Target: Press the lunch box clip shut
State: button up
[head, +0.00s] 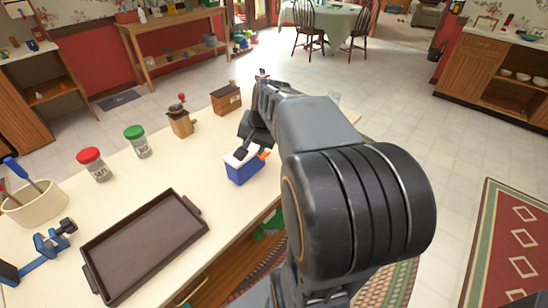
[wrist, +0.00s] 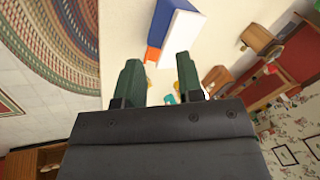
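The lunch box (head: 243,172) is blue with a white lid and stands on the counter. Its orange clip (head: 264,154) sticks out from the right side of the box. In the wrist view the lunch box (wrist: 178,22) is at the top, with the orange clip (wrist: 152,54) at its near end. My gripper (wrist: 159,72) is open and empty, its two green-tipped fingers apart, just short of the clip in that view. In the head view my gripper (head: 244,150) is by the lid; whether it touches the box I cannot tell.
A brown tray (head: 145,240) lies on the counter at front left. A red-lidded jar (head: 95,165), a green-lidded jar (head: 138,142), a grinder (head: 180,118) and a wooden box (head: 226,99) stand toward the back. A utensil crock (head: 35,205) and blue clamp (head: 45,248) are at left.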

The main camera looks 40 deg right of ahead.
aim_at(268, 154)
jog(key=w+d+f+m+t+b, duration=0.15)
jog(key=d+m, duration=0.35)
jog(key=d, duration=0.6)
jog(key=shift+g, duration=0.25)
jog(key=x, duration=1.2)
jog(key=shift+w+d+f+b, duration=0.15)
jog(key=shift+w+f+b, duration=0.1)
jog(key=shift+f+b, duration=0.05)
jog(key=shift+w+f, duration=0.25)
jog(key=shift+f, duration=0.35)
jog(key=shift+c, duration=0.4)
grip_shut()
